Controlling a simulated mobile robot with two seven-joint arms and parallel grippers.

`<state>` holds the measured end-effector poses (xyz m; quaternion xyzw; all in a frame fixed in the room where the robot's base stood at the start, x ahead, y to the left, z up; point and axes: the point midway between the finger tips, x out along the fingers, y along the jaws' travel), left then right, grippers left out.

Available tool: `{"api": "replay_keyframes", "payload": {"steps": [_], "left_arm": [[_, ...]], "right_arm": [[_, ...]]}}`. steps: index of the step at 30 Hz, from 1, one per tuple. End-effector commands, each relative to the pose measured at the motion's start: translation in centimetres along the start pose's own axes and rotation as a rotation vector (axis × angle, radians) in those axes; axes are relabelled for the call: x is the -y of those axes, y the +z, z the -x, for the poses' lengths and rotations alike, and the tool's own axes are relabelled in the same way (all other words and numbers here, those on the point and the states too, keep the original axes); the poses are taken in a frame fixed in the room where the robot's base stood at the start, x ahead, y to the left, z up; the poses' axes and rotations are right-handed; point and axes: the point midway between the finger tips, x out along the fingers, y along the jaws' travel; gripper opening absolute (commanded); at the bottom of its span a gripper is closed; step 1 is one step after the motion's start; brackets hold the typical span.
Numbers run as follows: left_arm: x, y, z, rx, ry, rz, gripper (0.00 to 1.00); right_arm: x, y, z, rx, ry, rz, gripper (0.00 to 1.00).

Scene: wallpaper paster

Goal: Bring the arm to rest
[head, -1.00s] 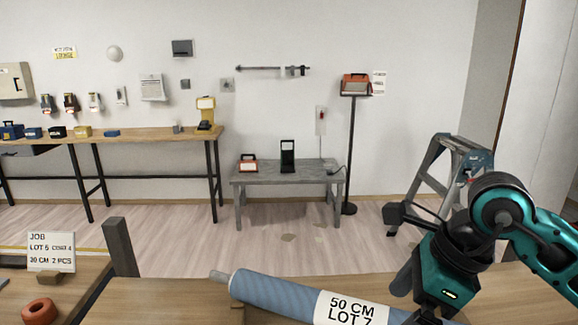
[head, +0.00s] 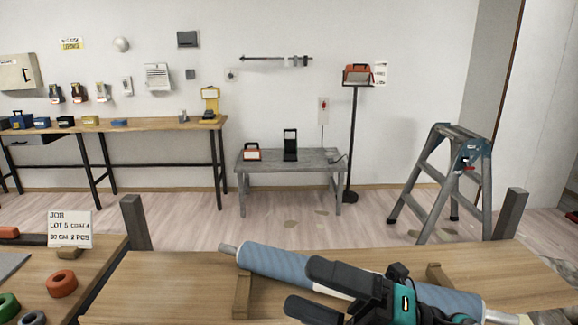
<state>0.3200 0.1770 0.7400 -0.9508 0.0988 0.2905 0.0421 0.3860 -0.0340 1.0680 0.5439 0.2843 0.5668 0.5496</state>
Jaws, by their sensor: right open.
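My right gripper (head: 300,285) is at the bottom, right of centre, its two black fingers pointing left and spread apart with nothing seen between them. Its teal and black body covers the middle of a blue wallpaper roll (head: 282,263). The roll lies slantwise on the wooden bench (head: 190,285), its core ends sticking out. Most of the roll's white label is hidden behind the gripper. I cannot tell whether the gripper touches the roll. My left gripper is out of view.
Wooden blocks (head: 242,295) lie at the roll's sides. A job card (head: 70,229) and an orange ring (head: 62,283) are on the left table. A stepladder (head: 447,180) and a grey low table (head: 288,158) stand beyond on open floor. Grey posts (head: 135,222) rise by the bench.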

Motion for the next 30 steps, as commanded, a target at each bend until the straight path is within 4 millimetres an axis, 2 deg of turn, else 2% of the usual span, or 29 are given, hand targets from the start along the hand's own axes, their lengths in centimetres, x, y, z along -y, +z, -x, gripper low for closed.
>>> {"api": "replay_keyframes", "payload": {"steps": [1,4,7,11,12,15,18,21,24,30], "left_arm": [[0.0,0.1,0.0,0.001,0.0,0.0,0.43],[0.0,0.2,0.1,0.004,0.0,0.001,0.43],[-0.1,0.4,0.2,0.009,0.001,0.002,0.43],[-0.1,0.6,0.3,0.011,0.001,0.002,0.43],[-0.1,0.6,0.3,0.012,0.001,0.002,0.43],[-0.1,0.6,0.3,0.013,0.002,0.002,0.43],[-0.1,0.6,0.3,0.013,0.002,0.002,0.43],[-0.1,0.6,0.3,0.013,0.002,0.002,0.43],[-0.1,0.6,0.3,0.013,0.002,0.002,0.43],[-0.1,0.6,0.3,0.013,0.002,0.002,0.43]], "right_arm": [[1.1,1.1,1.1,0.156,0.048,-0.15,1.0],[4.1,3.5,4.4,0.466,0.116,-0.438,1.0],[9.1,4.0,9.3,0.783,0.147,-0.737,1.0],[15.9,1.1,15.9,1.141,0.146,-1.083,1.0],[17.7,-0.3,17.6,1.233,0.139,-1.174,1.0],[21.2,-4.2,21.0,1.424,0.118,-1.366,1.0],[23.4,-7.6,23.1,1.555,0.098,-1.503,1.0],[24.4,-9.8,24.3,1.63,0.084,-1.583,1.0],[24.9,-10.8,24.8,1.661,0.079,-1.618,1.0],[24.9,-10.8,24.8,1.664,0.076,-1.621,0.98]]}}
